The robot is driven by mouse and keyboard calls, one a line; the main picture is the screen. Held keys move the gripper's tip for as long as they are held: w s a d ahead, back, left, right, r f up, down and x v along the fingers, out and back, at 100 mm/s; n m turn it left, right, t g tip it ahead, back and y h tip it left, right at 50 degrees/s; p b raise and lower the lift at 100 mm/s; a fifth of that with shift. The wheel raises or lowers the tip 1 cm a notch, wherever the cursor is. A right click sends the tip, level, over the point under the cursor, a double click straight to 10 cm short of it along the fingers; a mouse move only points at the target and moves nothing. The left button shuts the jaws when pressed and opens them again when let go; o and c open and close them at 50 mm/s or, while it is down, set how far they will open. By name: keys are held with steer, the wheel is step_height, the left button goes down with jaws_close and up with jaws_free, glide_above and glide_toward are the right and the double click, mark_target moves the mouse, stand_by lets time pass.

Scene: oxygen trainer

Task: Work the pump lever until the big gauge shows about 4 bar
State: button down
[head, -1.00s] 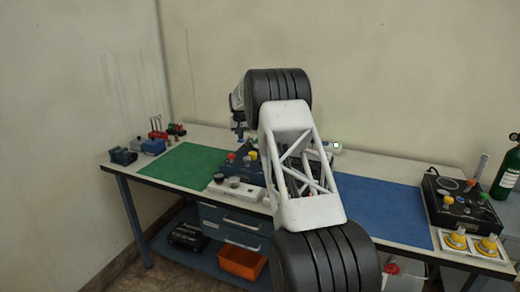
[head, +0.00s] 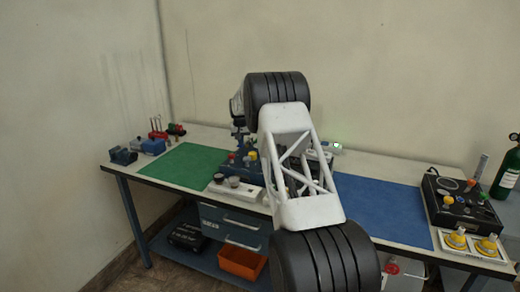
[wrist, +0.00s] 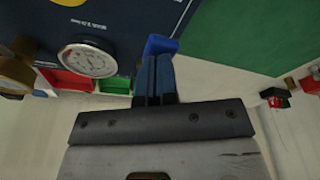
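My gripper (wrist: 155,80) points at the dark blue trainer panel (wrist: 130,20) in the wrist view. Its two dark fingers are close together with only a thin line between them. A bright blue piece (wrist: 160,45) shows at the fingertips; I cannot tell whether it is part of the fingers or of the pump lever. A round white-faced gauge (wrist: 88,61) is just left of the fingers, its reading too blurred to make out. I cannot tell if it is the big gauge. In the head view my gripper (head: 238,134) is at the panel's back left, and my arm hides much of the panel.
A green mat (head: 185,162) lies left of the trainer and a blue mat (head: 385,205) right of it, both clear. A white box with two round knobs or dials (head: 234,182) stands in front. A black case (head: 462,203) is at the far right.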

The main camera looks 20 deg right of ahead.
steer(key=shift+f, duration=0.75)
steer(key=shift+r, duration=0.1)
steer(key=shift+w+v, duration=0.2)
steer(key=shift+v, duration=0.75)
steer(key=shift+w+v, duration=0.2)
steer(key=shift+v, duration=0.75)
steer(key=shift+d, duration=0.1)
steer(key=shift+s+x, duration=0.15)
steer(key=shift+x, duration=0.55)
steer(key=shift+s+x, duration=0.15)
steer(key=shift+x, duration=0.5)
steer(key=shift+w+v, duration=0.15)
steer(key=shift+v, duration=0.55)
steer(key=shift+w+v, duration=0.15)
steer(key=shift+v, duration=0.55)
steer(key=shift+r, duration=0.25)
